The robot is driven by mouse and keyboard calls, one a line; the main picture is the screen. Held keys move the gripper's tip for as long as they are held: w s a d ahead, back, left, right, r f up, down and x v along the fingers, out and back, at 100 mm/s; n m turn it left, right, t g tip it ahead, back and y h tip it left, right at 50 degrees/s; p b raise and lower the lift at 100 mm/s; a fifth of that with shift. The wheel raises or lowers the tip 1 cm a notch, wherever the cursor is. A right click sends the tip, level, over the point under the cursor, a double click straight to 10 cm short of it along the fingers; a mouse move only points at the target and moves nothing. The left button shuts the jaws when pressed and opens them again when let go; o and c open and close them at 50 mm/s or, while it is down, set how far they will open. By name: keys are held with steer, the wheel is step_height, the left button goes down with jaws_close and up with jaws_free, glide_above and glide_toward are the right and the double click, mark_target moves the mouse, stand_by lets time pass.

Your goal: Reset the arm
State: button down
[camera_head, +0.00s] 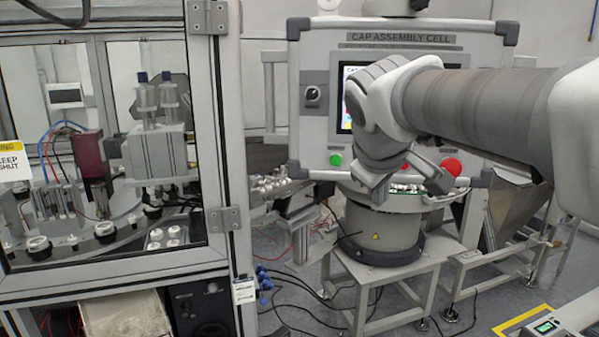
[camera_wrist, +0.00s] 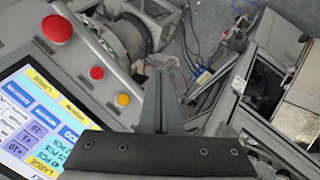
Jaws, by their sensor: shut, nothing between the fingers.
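My gripper (camera_wrist: 158,78) shows in the wrist view as two grey fingers pressed together, shut with nothing between them. In the head view my arm reaches in from the right and my wrist and hand (camera_head: 378,140) hang in front of the control panel (camera_head: 400,47), labelled CAP ASSEMBLY CELL. They cover most of its screen (camera_head: 350,110). In the wrist view the lit touch screen (camera_wrist: 35,120) lies at lower left, to the left of the fingers. I cannot tell whether the hand touches the panel.
A framed glass enclosure (camera_head: 215,150) stands on the left. The panel has a green button (camera_head: 336,160), a red button (camera_head: 452,167) and a knob (camera_head: 313,95). A round bowl feeder (camera_head: 385,235) sits on a stand below, with cables on the floor. A metal chute (camera_head: 515,205) is at right.

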steer(key=s+f+m+g+y, duration=0.1)
steer(key=s+f+m, duration=0.2)
steer(key=s+f, duration=0.4)
steer(key=s+f+m+g+y, duration=0.1)
steer(key=s+f+m, duration=0.3)
steer(key=s+f, duration=0.4)
steer(key=s, duration=0.5)
steer(key=shift+s+y, duration=0.15)
steer(key=shift+y, duration=0.25)
steer(key=shift+d, duration=0.1)
